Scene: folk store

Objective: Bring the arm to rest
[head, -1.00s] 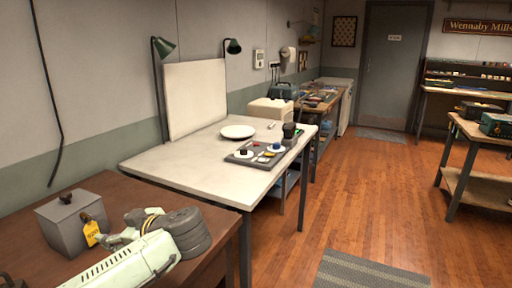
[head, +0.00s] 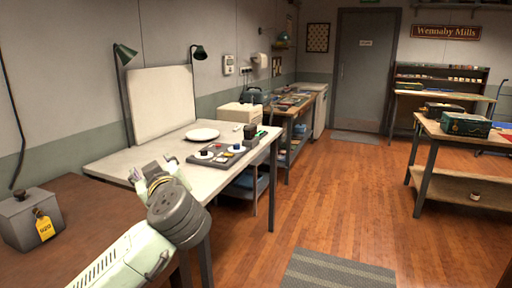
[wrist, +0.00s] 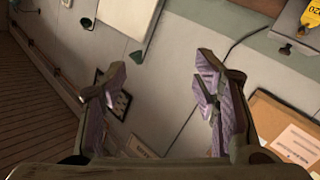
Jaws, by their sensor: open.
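My arm reaches in from the bottom of the head view, with my gripper (head: 153,172) at its end, over the near corner of the white table (head: 117,166). In the wrist view my gripper (wrist: 156,95) shows two fingers with purplish pads standing wide apart. The gripper is open and empty. It does not appear to touch anything, though the head view leaves its exact height above the table unclear.
A grey box with a yellow tag (head: 46,228) stands on the brown table (head: 85,225) at left. The white table bears a plate (head: 202,134) and a grey tray (head: 203,161) with small items. A wooden workbench (head: 461,134) stands at right. The wood floor (head: 330,200) between is open.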

